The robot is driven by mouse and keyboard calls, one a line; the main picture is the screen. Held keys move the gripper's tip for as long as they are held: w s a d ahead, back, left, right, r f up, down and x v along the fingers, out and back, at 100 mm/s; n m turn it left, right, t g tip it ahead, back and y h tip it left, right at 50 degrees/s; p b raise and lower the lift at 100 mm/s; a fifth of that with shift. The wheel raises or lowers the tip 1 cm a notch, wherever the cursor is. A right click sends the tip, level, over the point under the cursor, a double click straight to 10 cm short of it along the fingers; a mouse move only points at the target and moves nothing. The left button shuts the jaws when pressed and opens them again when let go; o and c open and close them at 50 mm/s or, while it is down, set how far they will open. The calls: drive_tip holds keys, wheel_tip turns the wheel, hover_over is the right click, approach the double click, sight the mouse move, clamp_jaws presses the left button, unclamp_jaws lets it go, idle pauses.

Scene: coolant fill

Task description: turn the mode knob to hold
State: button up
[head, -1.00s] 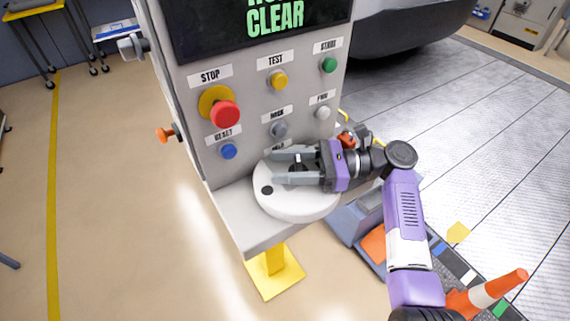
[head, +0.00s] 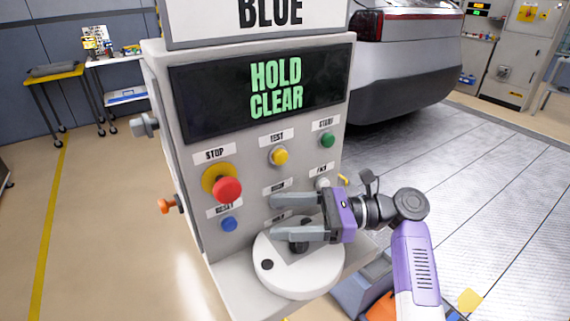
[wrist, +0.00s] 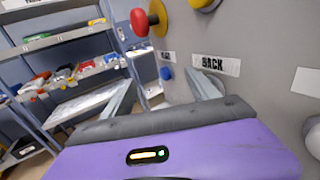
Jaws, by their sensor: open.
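The mode knob appears to be the dark upright piece (head: 306,244) on a round white dial (head: 300,279) at the foot of the grey control panel (head: 185,95). A dark spot marks the dial's left side. The panel's screen (head: 275,87) reads HOLD CLEAR in green. My gripper (head: 275,218) is open and empty, reaching from the right with its fingers pointing left. Its lower finger partly covers the knob, and its upper finger is higher up before the panel. The knob is not visible in the wrist view. The label by the dial is largely hidden.
A car (head: 405,75) stands behind right.

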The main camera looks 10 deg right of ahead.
wheel_tip(320, 180, up, 13)
idle(0.3)
